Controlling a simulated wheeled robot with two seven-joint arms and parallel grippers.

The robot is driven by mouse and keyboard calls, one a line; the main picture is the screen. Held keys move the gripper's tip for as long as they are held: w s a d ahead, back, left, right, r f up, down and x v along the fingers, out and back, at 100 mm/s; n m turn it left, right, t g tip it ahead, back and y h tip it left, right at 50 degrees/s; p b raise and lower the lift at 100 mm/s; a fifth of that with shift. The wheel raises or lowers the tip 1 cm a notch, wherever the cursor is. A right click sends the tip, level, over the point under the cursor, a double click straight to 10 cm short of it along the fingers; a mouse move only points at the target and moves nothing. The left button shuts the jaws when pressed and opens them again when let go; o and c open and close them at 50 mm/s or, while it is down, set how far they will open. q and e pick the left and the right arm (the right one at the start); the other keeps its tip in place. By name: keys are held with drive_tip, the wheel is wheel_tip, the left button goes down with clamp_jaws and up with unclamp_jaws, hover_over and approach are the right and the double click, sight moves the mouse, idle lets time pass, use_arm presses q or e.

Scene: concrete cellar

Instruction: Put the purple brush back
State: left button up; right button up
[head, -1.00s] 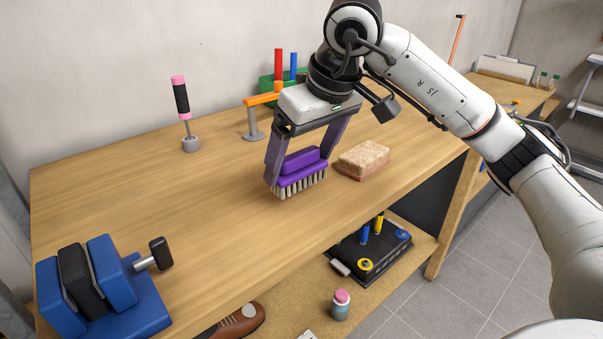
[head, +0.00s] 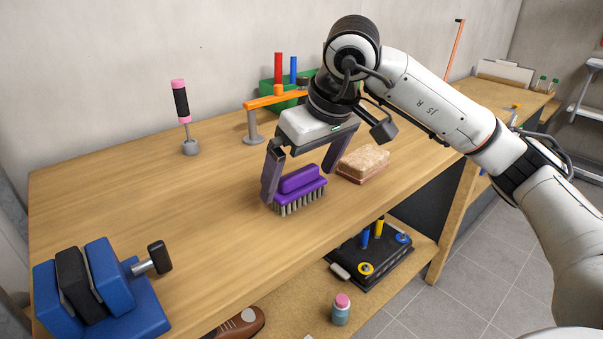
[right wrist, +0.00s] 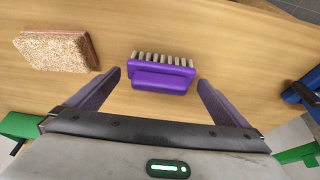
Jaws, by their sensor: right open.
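The purple brush (head: 300,186) stands on the workbench top, its pale bristles down, near the front edge. It also shows in the right wrist view (right wrist: 163,74), lying beyond the fingertips and between their lines. My right gripper (head: 297,186) is open, with one finger to each side of the brush. In the right wrist view the fingers (right wrist: 160,76) are spread with a gap on both sides of the brush. I see no contact between fingers and brush. My left gripper is not in view.
A tan and pink sponge block (head: 363,164) lies just right of the brush. An orange-armed stand (head: 254,125) and a green container (head: 285,95) are behind. A blue vise (head: 100,290) stands front left. The bench (head: 130,205) is clear between vise and brush.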

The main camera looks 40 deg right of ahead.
drive_tip(key=p+v, duration=0.2)
drive_tip(key=v, duration=0.9)
drive_tip(key=shift+s+r, duration=0.15)
drive_tip(key=shift+r, duration=0.25)
idle(0.8)
